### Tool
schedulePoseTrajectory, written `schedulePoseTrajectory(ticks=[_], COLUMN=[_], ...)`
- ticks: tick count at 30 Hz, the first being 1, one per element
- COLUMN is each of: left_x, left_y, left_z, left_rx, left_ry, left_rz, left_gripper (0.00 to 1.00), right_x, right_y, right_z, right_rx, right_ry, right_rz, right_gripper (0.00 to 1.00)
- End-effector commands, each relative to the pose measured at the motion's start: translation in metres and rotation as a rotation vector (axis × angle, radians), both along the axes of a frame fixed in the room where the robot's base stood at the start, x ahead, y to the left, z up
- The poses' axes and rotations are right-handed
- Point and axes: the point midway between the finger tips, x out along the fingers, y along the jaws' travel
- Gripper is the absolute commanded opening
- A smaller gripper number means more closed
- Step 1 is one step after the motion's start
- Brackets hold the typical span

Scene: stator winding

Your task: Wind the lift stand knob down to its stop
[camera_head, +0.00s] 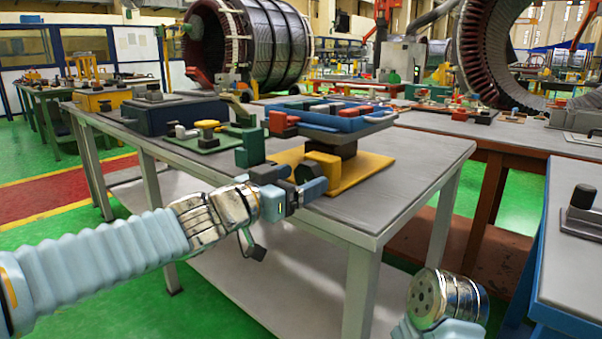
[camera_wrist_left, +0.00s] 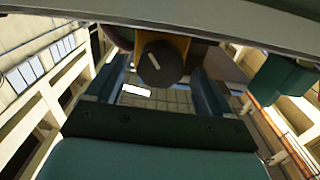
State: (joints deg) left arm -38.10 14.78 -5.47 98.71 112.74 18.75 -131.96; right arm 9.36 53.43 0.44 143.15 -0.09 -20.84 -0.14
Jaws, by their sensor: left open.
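The lift stand has a yellow base plate (camera_head: 362,178), a dark column and a blue tray (camera_head: 335,119) on top. Its dark round knob (camera_head: 306,171) sits on the front of a yellow block, partly hidden by my left gripper (camera_head: 303,183). In the left wrist view the knob (camera_wrist_left: 162,64) shows its face with a pale line mark, slightly tilted. My left gripper (camera_wrist_left: 160,82) is open, with one finger on either side of the knob and visible gaps between. Whether the fingertips reach past the knob's face is hard to tell. My right gripper is out of view.
The stand is near the front edge of a grey table (camera_head: 430,150). A green block (camera_head: 252,147) stands close to my left gripper. Red, black and white parts lie in the tray. Free tabletop lies right of the stand.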

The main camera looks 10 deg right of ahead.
Motion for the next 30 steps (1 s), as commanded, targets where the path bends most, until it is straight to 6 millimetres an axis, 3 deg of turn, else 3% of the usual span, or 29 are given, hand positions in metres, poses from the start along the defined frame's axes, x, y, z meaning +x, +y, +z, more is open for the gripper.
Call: schedulePoseTrajectory(ticks=[13, 24, 30], left_x=[0.0080, 0.0079, 0.0080], left_y=[-0.0099, -0.0097, -0.0095], left_z=[-0.0007, -0.0008, -0.0029], left_rx=[0.001, 0.001, -0.010], left_ry=[0.001, 0.001, 0.014], left_rz=[0.001, 0.001, 0.001], left_gripper=[0.80, 0.26, 0.26], right_x=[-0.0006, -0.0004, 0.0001], right_y=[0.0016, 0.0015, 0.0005], right_z=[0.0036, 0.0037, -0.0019], right_rx=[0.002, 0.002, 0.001], right_ry=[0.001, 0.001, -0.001], right_rz=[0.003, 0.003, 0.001], right_gripper=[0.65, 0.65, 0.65])
